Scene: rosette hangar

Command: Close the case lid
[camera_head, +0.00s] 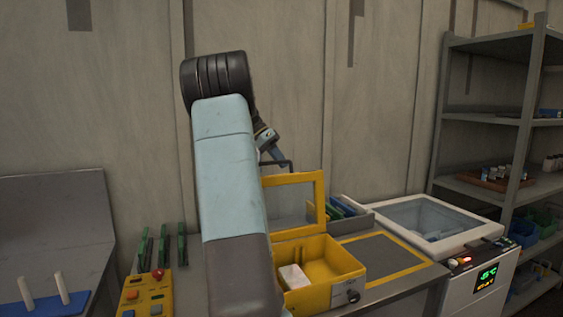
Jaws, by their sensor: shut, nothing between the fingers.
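The yellow case (318,279) stands on the bench with its front facing me and a dark round knob or latch on it. Its lid (295,204), a yellow frame with a clear pane, stands raised at the back of the case. A white block (294,277) lies inside the case at the left. My gripper (284,164) is shut and empty at the lid's top edge, by a dark handle-like bar. I cannot tell whether it touches the lid. My arm hides the left part of the case and lid.
A white machine (440,228) with a glass top and green display stands to the right. A yellow-bordered mat (384,258) lies between. Green boards stand in a rack (345,207) behind. A yellow control box (147,296) with a red button is at left. A grey shelf (500,120) stands far right.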

